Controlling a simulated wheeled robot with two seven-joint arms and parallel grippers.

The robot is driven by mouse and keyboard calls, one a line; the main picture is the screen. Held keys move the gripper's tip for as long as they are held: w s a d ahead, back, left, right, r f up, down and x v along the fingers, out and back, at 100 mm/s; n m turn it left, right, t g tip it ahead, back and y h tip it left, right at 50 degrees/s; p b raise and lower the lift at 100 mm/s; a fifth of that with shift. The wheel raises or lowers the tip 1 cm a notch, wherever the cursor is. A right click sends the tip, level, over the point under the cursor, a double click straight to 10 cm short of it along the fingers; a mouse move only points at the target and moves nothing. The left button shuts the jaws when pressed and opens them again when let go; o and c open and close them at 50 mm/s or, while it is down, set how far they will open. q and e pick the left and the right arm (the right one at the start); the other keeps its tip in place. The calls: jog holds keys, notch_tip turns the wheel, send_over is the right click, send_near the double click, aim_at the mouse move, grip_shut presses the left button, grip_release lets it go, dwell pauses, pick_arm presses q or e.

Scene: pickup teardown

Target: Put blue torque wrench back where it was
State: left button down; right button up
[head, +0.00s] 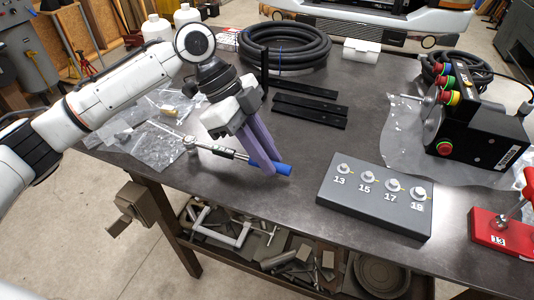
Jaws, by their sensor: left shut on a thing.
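The torque wrench has a blue handle (271,166) and a silver shaft (215,149) that reaches left to its head near the plastic bags. My left gripper (262,166), with long purple fingers, points down and is shut on the wrench at the handle's left part. The wrench is at or just above the table top; I cannot tell whether it touches. The fingers hide part of the handle. My right gripper is not in view.
A grey socket block (376,193) marked 13, 15, 17 and 19 lies right of the wrench. Black bars (309,109) and a coiled hose (285,47) lie behind. A red block (497,232) and a machine (478,130) stand at right. Plastic bags (158,142) lie left.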

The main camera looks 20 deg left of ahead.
pick_arm(q)
jog(key=c, duration=1.7)
grip_release()
jog(key=shift+o, duration=0.2)
jog(key=v, duration=1.2)
jog(key=shift+r, duration=0.1)
